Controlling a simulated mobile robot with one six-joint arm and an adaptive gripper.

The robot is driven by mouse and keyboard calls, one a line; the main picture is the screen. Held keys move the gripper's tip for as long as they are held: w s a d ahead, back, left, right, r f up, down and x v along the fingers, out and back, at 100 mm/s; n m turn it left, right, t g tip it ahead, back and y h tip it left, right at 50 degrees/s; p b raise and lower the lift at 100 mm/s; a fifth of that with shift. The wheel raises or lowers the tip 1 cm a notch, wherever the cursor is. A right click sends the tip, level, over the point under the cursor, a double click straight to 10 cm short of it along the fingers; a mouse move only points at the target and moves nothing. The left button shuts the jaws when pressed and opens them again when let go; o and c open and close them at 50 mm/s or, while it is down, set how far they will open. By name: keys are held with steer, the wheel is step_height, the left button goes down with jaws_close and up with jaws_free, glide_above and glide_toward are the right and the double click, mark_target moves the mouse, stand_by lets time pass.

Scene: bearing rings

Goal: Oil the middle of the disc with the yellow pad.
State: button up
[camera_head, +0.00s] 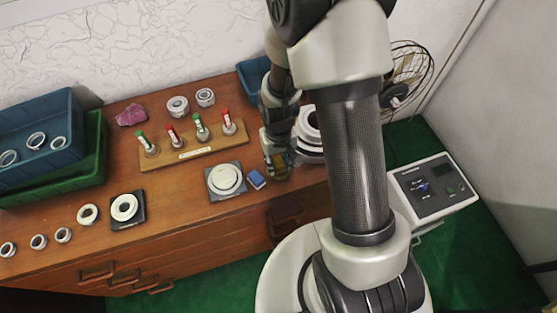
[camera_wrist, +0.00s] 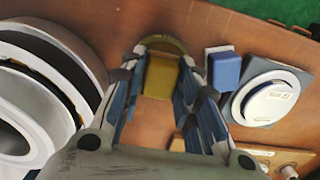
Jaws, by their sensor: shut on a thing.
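My gripper (camera_head: 277,172) points down over the right part of the wooden table. It is shut on the yellow pad (camera_wrist: 160,78), which shows between the fingers in the wrist view; only a little yellow (camera_head: 279,158) shows in the head view. The white disc (camera_head: 226,179) lies on a square grey plate, to the left of my gripper. In the wrist view the disc (camera_wrist: 265,102) is at the right, with a small label on it. A blue pad (camera_head: 256,179) with a pale part lies between the disc and my gripper. I cannot tell the pad's exact height.
Large stacked rings (camera_head: 310,146) stand close to my gripper's right. A wooden rack (camera_head: 195,153) with red and green-topped pegs stands behind the disc. A black plate with a ring (camera_head: 125,208) lies left. Blue and green crates (camera_head: 97,165) stand far left.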

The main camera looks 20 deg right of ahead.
mark_target(278, 161)
steer(key=shift+s, duration=0.1)
steer(key=shift+r+p, duration=2.75)
steer(key=shift+r, duration=0.75)
